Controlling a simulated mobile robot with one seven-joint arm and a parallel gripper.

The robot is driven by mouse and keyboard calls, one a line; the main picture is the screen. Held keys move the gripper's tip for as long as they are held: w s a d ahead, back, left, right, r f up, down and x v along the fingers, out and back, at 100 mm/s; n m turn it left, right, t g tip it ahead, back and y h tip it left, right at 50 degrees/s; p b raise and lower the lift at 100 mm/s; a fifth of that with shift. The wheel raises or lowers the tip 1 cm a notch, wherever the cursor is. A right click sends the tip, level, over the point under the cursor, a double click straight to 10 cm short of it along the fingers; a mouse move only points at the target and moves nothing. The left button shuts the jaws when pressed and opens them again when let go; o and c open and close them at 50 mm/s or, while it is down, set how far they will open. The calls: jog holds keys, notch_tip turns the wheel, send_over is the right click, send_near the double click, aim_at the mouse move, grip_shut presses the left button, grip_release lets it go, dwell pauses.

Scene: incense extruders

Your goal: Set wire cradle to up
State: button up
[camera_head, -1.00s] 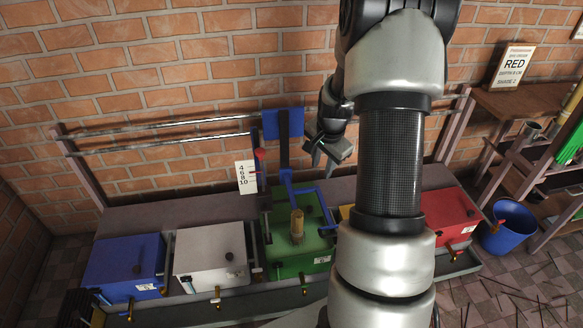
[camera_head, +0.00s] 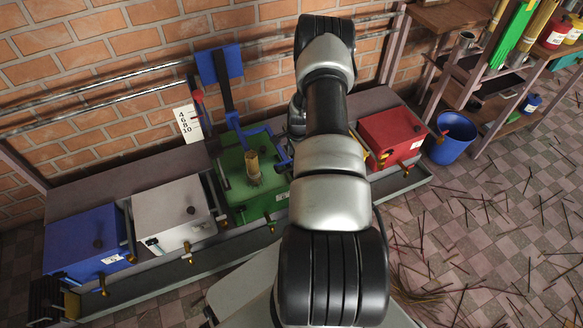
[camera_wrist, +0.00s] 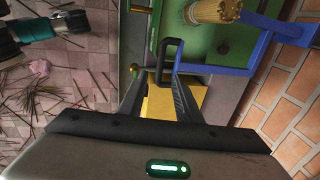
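The green extruder (camera_head: 240,195) stands mid-bench with a bundle of tan sticks (camera_head: 252,165) upright on top. A blue frame (camera_head: 255,132) reaches around the bundle, joined to a dark upright with a blue panel (camera_head: 226,64). I cannot tell for certain which part is the wire cradle. In the wrist view, a blue arm (camera_wrist: 215,70) runs towards a black loop handle (camera_wrist: 171,52). My gripper (camera_wrist: 157,78) is open, its fingers apart near the loop; I see no grip on it. In the head view my arm mostly hides the gripper.
Blue (camera_head: 85,245), white (camera_head: 172,212) and red (camera_head: 392,135) extruders share the bench; a yellow one (camera_wrist: 175,100) lies below my fingers. A number card (camera_head: 188,123) stands behind. A blue bucket (camera_head: 452,137) and shelves are right. Sticks litter the floor.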

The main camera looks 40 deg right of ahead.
aim_at(291, 168)
jog(key=f, duration=0.2)
jog(key=w+f+b, duration=0.1)
jog(key=f, duration=0.4)
jog(key=shift+w+d+f+b, duration=0.15)
jog(key=shift+w+f+b, duration=0.15)
jog(key=shift+f+b, duration=0.05)
jog(key=shift+c, duration=0.4)
grip_shut()
jog(key=shift+r, duration=0.1)
